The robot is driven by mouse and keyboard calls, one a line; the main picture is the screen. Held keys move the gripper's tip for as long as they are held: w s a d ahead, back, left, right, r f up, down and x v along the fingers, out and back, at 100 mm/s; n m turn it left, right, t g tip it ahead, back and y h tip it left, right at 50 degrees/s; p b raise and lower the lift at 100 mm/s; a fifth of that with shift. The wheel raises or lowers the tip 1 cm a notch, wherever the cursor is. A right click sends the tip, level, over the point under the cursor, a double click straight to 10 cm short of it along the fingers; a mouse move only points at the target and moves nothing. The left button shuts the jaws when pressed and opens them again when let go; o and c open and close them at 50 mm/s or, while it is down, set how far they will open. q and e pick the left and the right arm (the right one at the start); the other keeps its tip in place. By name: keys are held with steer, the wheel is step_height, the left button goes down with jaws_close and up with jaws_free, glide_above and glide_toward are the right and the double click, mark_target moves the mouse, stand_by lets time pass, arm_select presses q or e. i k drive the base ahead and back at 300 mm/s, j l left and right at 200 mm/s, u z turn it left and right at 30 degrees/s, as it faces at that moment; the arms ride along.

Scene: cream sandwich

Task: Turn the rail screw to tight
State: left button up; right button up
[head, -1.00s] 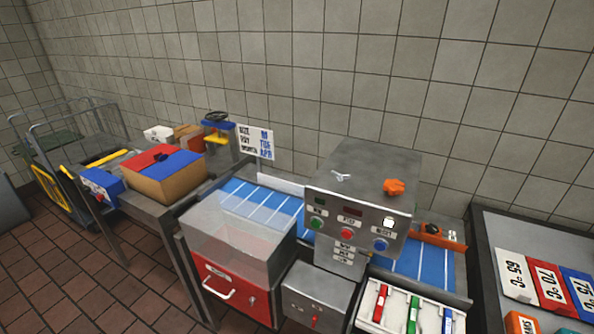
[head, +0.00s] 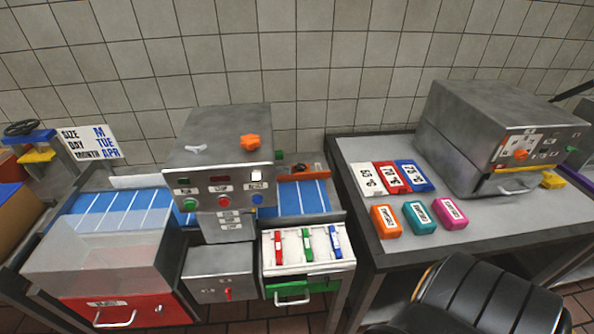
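The grey machine (head: 228,125) stands over a blue conveyor belt (head: 300,200) in the head view. On its top are an orange lobed knob (head: 250,142) and a small pale wing-shaped screw (head: 195,148). An orange-red rail (head: 303,176) lies across the belt to the right of the machine, with small dark parts near it. I cannot tell for sure which of these is the rail screw, nor how tight it is. Neither gripper shows in the view.
A clear bin with a red front (head: 120,308) stands front left. A tray of red, green and blue parts (head: 306,246) is front right of the machine. The right table (head: 350,152) holds labelled blocks and another grey machine (head: 500,120). A size and date sign (head: 92,143) stands at left.

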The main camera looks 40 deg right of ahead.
mark_target(299, 167)
steer(key=z, duration=1.25)
steer(key=k+u, duration=0.1)
